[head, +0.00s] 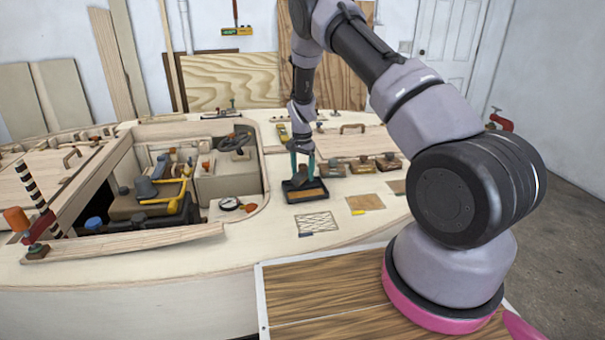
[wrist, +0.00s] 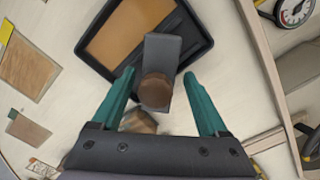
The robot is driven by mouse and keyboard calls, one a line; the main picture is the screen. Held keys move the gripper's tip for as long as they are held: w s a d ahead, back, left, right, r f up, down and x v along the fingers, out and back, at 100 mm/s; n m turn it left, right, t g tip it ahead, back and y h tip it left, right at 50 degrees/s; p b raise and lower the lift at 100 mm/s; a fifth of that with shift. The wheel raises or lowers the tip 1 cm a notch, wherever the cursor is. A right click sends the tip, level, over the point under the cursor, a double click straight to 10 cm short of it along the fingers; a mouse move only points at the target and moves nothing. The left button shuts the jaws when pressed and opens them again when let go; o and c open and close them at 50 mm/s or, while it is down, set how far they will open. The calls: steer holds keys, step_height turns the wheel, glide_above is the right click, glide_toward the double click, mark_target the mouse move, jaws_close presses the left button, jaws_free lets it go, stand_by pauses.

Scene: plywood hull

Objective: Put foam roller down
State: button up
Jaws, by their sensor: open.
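My gripper (head: 303,174) is open above the near side of a black tray (head: 306,196) with an amber-brown inside. The tray also shows in the wrist view (wrist: 101,74). What looks like the foam roller (wrist: 163,52) is a dark grey piece with a round brown end, lying partly over the tray's rim. In the wrist view the green fingers of my gripper (wrist: 159,73) stand apart on either side of it, with a visible gap at each side. In the head view the roller (head: 300,186) is small and partly hidden by the fingers.
A sunken cockpit with a yellow pipe (head: 168,204) lies left of the tray. Brown blocks (head: 362,166) stand right of the tray.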

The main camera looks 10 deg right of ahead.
step_height(320, 180, up, 13)
steer(key=shift+f, duration=0.15)
step_height(320, 180, up, 13)
steer(key=t+y, duration=0.1)
glide_above(302, 164)
steer(key=s+d, duration=0.2)
steer(key=s, duration=0.2)
steer(key=s+d+r+n+t+y, duration=0.1)
steer(key=s+d+r+n+t, duration=0.15)
steer(key=s+r, duration=1)
steer(key=s+r+n+t, duration=0.1)
steer(key=s+r, duration=0.3)
steer(key=s, duration=0.6)
steer(key=s+d+r+n+t, duration=0.1)
steer(key=s+r+t, duration=0.2)
steer(key=s, duration=0.7)
steer(key=shift+s+d+r, duration=0.2)
steer(key=shift+s+r, duration=0.15)
steer(key=shift+r, duration=0.15)
steer(key=shift+c, duration=0.3)
